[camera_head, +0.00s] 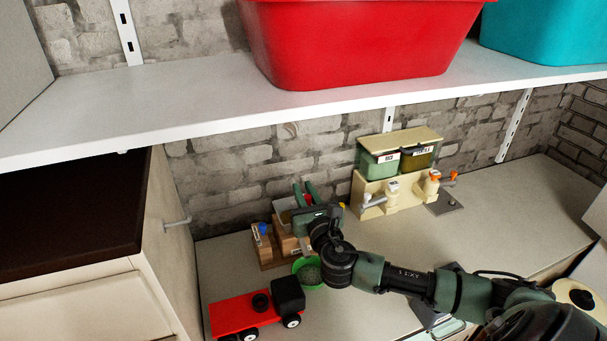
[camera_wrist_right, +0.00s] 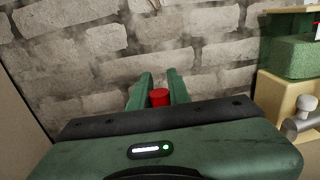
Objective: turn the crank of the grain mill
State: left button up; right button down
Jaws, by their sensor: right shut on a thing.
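The grain mill (camera_head: 281,240), a brown wooden body, stands on the counter near the brick wall, partly hidden behind my right gripper. My right gripper (camera_head: 304,193) is above it, fingers pointing toward the wall. In the right wrist view the two green fingers (camera_wrist_right: 160,88) are closed around a red crank knob (camera_wrist_right: 159,98). The rest of the crank is hidden by the gripper. A green bowl (camera_head: 312,280) with dark contents sits in front of the mill, partly covered by my arm. My left gripper is not in view.
A red toy truck (camera_head: 246,313) stands at the front left. A cream dispenser (camera_head: 374,207) with green containers is right of the mill. A white shelf (camera_head: 190,103) with a red tub (camera_head: 360,45) hangs above. A cabinet (camera_head: 160,240) closes off the left.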

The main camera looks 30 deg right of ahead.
jog(key=shift+s+a+m+g+h+p, duration=0.1)
jog(key=shift+m+g+h+p, duration=0.4)
jog(key=shift+m+h, duration=0.45)
jog(key=shift+s+a+m+g+h+p, duration=0.2)
jog(key=shift+m+g+h, duration=0.45)
jog(key=shift+h, duration=0.55)
jog(key=shift+s+a+m+g+h+p, duration=0.1)
jog(key=shift+m+g+h+p, duration=0.4)
jog(key=shift+m+h, duration=0.45)
jog(key=shift+r+g+h, duration=0.1)
jog(key=shift+g+h, duration=0.15)
jog(key=shift+h, duration=0.05)
jog(key=c, duration=1.3)
grip_release()
jog(key=shift+w, duration=0.1)
